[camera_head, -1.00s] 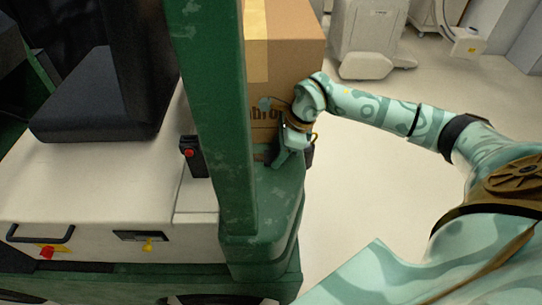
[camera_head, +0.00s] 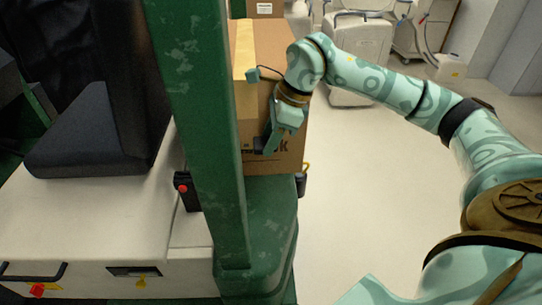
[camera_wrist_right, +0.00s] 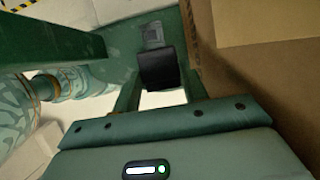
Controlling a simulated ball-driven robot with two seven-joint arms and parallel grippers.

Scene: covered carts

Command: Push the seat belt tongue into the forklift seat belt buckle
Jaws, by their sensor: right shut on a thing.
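The buckle (camera_head: 184,188) is a black upright block with a red button. It stands at the edge of the pale seat base, left of the green post. My right gripper (camera_head: 271,146) is right of the post, in front of the cardboard box, higher than the buckle and apart from it. It is shut on a small black piece, which I take for the seat belt tongue (camera_wrist_right: 159,70), seen between the fingers in the right wrist view. In the head view the tongue is mostly hidden, and its metal plate cannot be made out. My left gripper is not in view.
The green post (camera_head: 197,120) stands between my right gripper and the buckle. The cardboard box (camera_head: 290,100) is close behind the gripper. A black seat (camera_head: 90,140) is at left. Open pale floor (camera_head: 345,200) lies right of the post; pale covered equipment stands behind.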

